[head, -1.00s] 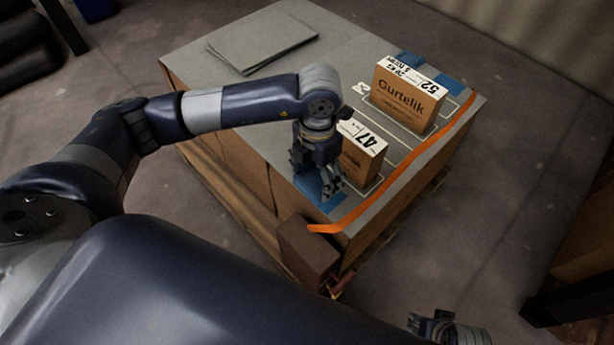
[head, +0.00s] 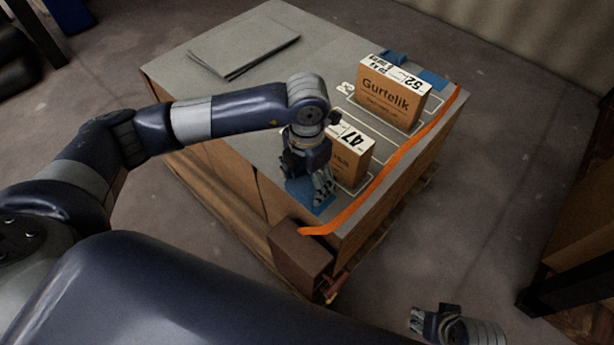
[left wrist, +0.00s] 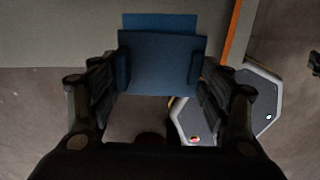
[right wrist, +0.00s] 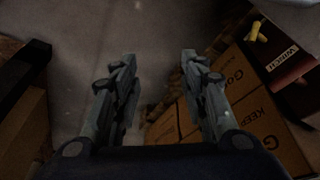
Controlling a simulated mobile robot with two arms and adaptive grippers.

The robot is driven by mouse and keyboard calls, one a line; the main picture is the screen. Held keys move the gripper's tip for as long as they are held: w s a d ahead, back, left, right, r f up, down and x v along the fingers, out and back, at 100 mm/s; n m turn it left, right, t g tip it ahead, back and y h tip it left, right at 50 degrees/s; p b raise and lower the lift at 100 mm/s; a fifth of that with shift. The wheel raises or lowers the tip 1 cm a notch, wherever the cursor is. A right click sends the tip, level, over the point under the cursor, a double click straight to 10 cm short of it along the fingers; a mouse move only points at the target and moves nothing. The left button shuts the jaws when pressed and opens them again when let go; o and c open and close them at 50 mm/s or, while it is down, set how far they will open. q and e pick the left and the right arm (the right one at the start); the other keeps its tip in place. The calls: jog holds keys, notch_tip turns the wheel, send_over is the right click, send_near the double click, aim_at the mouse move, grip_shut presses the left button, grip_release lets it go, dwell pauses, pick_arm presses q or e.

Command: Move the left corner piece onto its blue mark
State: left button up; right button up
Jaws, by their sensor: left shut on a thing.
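My left gripper (head: 318,192) is at the near corner of the grey-topped stack (head: 240,75). It is shut on a blue corner piece, the left corner piece (left wrist: 160,62), which shows between its fingers in the left wrist view. A flat blue patch, seemingly the blue mark (left wrist: 160,20), shows just past the piece's edge on the grey top. The piece overlaps most of it; I cannot tell whether they touch. In the head view the gripper hides much of this blue area. My right gripper (right wrist: 158,85) is open and empty, away from the stack, low at right in the head view (head: 425,322).
A small box marked 47 (head: 352,158) stands right beside the left gripper. A Gurtelik box (head: 388,97) stands farther back, near blue pieces (head: 433,80). An orange strap (head: 395,160) runs along the right edge. A brown winch block (head: 300,252) hangs below the corner. Grey sheets (head: 243,50) lie behind.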

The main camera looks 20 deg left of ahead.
aim_at(307, 186)
pick_arm(q)
jog(key=shift+f+b, duration=0.35)
jog(key=shift+f, duration=0.35)
jog(key=shift+f+b, duration=0.95)
jog(key=shift+f, duration=0.4)
jog(key=shift+f+b, duration=0.85)
pick_arm(e)
jog(key=shift+w+a+r+t, duration=0.1)
jog(key=shift+w+r+t, duration=0.25)
jog(key=shift+r, duration=0.55)
jog(key=shift+w+a+r+t, duration=0.1)
jog(key=shift+w+r+t, duration=0.2)
jog(key=shift+r, duration=0.65)
jog(key=shift+w+a+r+t, duration=0.1)
jog(key=shift+w+r+t, duration=0.25)
jog(key=shift+r, duration=0.55)
jog(key=shift+s, duration=0.1)
pick_arm(q)
jog(key=o, duration=1.2)
jog(key=shift+c, duration=0.2)
jog(key=shift+r, duration=0.1)
